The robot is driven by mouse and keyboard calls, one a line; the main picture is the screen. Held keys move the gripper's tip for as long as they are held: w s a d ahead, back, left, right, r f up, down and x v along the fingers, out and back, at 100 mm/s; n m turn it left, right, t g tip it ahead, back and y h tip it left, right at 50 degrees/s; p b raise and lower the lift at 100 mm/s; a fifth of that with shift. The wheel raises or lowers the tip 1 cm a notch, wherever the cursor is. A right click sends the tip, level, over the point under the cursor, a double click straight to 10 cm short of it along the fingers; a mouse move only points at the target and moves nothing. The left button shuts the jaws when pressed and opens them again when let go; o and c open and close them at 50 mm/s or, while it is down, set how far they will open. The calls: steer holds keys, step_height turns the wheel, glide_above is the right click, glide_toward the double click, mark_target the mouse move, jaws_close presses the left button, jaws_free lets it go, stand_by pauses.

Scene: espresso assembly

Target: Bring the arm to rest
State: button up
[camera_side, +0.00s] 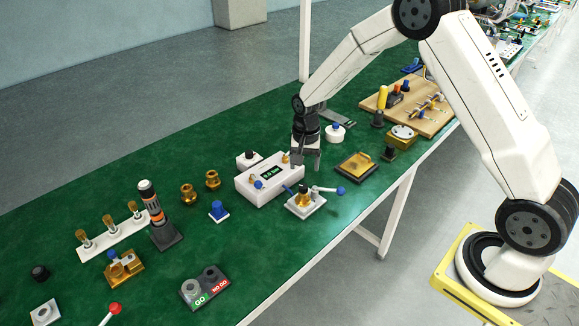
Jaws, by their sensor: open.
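My gripper (305,163) hangs from my white arm over the green table, fingers pointing down. Its jaws are open, with nothing seen between them. It is above and just behind a small white fixture (305,206) that bears a brass part (304,195) and a blue-tipped lever (328,190). A white box with a green display (270,174) stands to the left of the gripper. Whether the fingers touch anything below cannot be told from this view.
A black-and-orange tool (150,200) stands upright in a dark holder at left. A GO/NO GO block (205,288) lies near the front edge. A wooden board (410,105) with parts is at right. Open green table (265,232) lies in front of the display box.

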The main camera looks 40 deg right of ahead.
steer(key=s+a+r+n+t, duration=0.1)
steer(key=s+r+n, duration=0.3)
steer(key=s, duration=0.5)
steer(key=s+a+r+n+t, duration=0.1)
steer(key=s+a+r+n, duration=0.2)
steer(key=s+n, duration=0.3)
steer(key=s+r, duration=0.1)
steer(key=s, duration=0.3)
steer(key=shift+s+a+r+t, duration=0.3)
steer(key=shift+a+r, duration=0.1)
